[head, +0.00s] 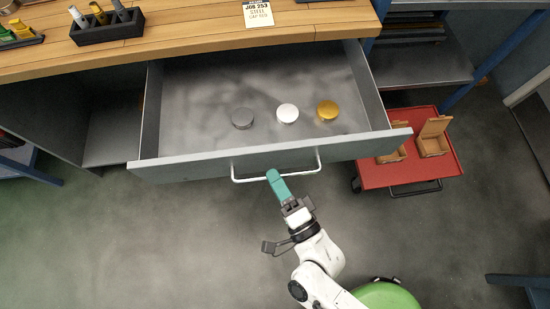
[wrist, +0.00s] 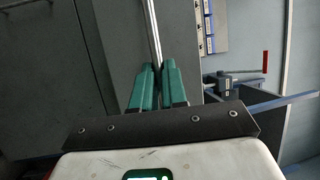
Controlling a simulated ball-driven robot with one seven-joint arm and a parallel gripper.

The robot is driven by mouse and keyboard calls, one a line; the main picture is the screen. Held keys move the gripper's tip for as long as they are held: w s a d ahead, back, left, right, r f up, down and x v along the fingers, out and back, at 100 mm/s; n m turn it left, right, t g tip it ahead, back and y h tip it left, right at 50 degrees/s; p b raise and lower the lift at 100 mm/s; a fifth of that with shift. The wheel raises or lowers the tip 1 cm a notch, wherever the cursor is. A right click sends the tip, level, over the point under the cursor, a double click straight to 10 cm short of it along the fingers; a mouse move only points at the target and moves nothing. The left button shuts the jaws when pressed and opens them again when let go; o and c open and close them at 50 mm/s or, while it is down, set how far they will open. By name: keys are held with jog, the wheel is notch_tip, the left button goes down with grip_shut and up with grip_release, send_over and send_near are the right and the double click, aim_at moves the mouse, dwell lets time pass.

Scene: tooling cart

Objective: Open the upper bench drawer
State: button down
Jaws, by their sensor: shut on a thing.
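The upper bench drawer (head: 190,172) is pulled far out from under the wooden bench top. Its metal bar handle (head: 240,180) runs along the front panel. My gripper (head: 272,174) is at the handle, with its green fingers shut on the bar near the middle. In the wrist view the green fingers (wrist: 157,82) close around the bar handle (wrist: 151,30). Inside the drawer are a grey round piece (head: 242,118), a white round piece (head: 288,113) and a gold round piece (head: 327,110).
A red cart (head: 380,175) with open cardboard boxes (head: 433,138) stands right of the drawer, close to its front corner. A dark holder (head: 108,30) with several tools and a job card (head: 258,13) lie on the bench top (head: 190,30). The floor in front and to the left is clear.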

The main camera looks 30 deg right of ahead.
jog(key=c, duration=1.2)
grip_release()
jog(key=shift+s, duration=0.1)
jog(key=b+v, duration=0.2)
jog(key=v, duration=0.8)
jog(key=shift+s, duration=0.35)
jog(key=shift+f, duration=0.1)
